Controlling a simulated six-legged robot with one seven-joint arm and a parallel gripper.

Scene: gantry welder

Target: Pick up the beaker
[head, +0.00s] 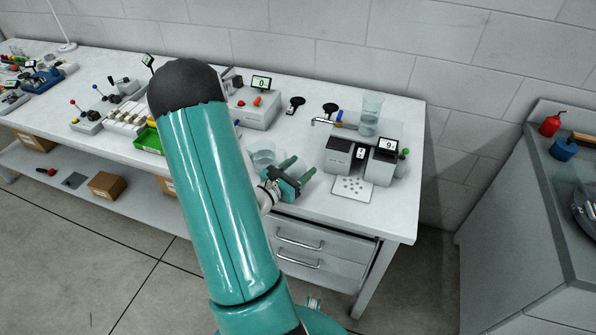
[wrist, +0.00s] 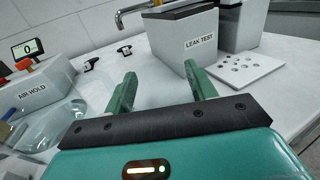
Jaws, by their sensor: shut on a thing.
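A clear glass beaker (head: 263,152) stands on the white bench, partly hidden behind my arm in the head view. In the wrist view the clear glass (wrist: 48,125) shows at the left, outside my left finger. Whether the finger touches it I cannot tell. My gripper (head: 294,168) is low over the bench, just right of this beaker. A second clear beaker (head: 370,114) stands upright at the back right, behind the leak test unit.
The leak test unit (head: 362,158) stands right of my gripper, with a perforated white plate (head: 352,187) in front. A metal spout (wrist: 127,14) reaches left from it. An air hold box (head: 256,106) stands behind. The bench front right of the plate is clear.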

